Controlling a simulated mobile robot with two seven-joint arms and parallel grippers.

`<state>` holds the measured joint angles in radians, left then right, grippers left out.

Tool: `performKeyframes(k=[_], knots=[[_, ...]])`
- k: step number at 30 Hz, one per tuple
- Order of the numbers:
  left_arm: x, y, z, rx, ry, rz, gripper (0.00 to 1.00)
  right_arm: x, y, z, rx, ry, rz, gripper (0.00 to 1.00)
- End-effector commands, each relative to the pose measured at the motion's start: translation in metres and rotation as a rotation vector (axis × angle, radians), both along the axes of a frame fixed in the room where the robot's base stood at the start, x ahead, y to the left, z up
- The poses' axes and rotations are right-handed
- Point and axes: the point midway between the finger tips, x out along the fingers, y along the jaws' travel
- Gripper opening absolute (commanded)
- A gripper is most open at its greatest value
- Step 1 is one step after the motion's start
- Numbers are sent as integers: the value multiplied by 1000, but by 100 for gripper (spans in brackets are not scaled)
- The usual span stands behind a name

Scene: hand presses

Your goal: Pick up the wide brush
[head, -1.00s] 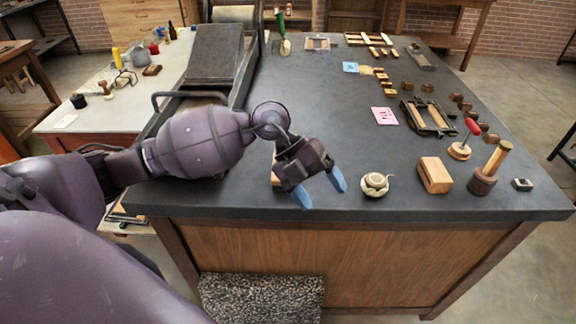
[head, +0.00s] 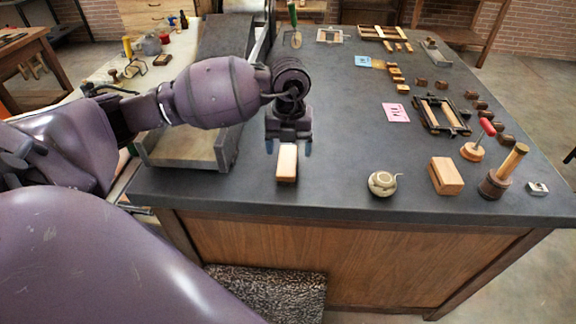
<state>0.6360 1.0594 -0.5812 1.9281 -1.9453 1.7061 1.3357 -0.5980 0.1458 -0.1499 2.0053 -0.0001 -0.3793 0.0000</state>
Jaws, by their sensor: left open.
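A pale wooden block-like piece, which looks like the wide brush (head: 287,163), lies on the dark tabletop near the front edge, left of middle. My left gripper (head: 289,148) points down just behind and over it. Its two blue fingertips are spread apart, one to each side of the far end of the brush. The gripper is open and holds nothing. I cannot tell how high the fingertips are above the table. The far end of the brush is partly hidden by the gripper. My right gripper is not in view.
The press bed (head: 185,150) is close on the left. The tabletop between brush and pot is clear.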

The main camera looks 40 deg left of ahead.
Motion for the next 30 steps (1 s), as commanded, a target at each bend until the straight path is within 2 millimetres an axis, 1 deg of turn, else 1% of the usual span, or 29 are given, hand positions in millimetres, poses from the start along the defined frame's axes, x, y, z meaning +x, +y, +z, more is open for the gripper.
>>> performKeyframes(k=[5,7,15,18,23,24,26,30], knots=[[0,0,-10,-3,1,0,77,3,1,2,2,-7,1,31],[-1,1,-16,-2,1,0,77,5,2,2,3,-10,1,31],[0,4,-52,-2,2,0,77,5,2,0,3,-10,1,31],[0,4,-56,-2,-1,-1,77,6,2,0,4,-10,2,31],[0,4,-56,-1,-2,-1,77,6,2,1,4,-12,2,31],[0,4,-55,-1,-2,-1,74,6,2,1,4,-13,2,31],[0,4,-55,-1,-2,-1,64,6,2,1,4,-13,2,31],[0,4,-55,-1,-2,-1,43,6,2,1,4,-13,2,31]])
